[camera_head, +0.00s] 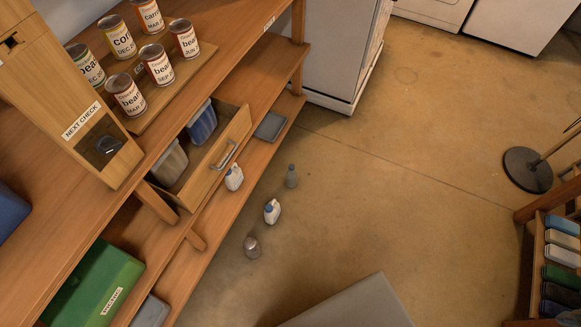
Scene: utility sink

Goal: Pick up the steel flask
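My gripper is not in view.
A second white bottle (234,178) is beside the open drawer (216,158) of the wooden shelf unit. Several cans sit on its top. A green box (95,287) is below. A lamp base (527,170) is right. The middle floor is clear.

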